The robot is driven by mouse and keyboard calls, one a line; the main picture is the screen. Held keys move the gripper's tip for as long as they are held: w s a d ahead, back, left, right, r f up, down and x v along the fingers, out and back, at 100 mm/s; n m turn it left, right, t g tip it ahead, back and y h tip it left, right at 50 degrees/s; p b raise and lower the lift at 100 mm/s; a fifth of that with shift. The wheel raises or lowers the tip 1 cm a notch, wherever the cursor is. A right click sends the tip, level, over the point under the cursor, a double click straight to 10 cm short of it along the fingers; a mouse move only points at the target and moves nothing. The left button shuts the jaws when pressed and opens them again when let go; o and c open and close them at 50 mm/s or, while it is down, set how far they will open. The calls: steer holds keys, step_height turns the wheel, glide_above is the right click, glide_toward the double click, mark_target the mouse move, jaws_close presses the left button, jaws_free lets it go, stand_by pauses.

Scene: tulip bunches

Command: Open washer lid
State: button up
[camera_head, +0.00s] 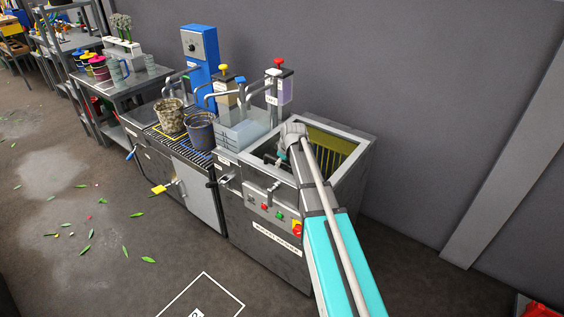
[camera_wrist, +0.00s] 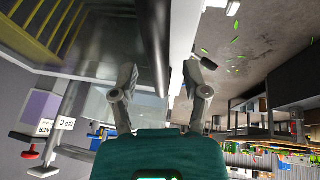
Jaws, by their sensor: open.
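The grey washer (camera_head: 262,243) stands at the centre right in the head view, with a label and coloured buttons on its front. Its top frame (camera_head: 350,140) surrounds a dark inside with yellow slats (camera_head: 335,143). I cannot clearly tell the lid; a see-through panel may cover the top. My gripper (camera_head: 281,158) is over the front part of the washer top, partly hidden by my arm. Nothing is held.
A sink with taps (camera_head: 240,130) stands left of the washer. Two buckets (camera_head: 185,122) sit on a slatted rack beside it. A blue box (camera_head: 200,52) stands behind. A grey wall (camera_head: 420,90) closes off the back. The floor (camera_head: 90,200) in front is open, with scattered leaves.

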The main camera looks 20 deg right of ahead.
jaws_close()
steer(key=shift+r, duration=0.1)
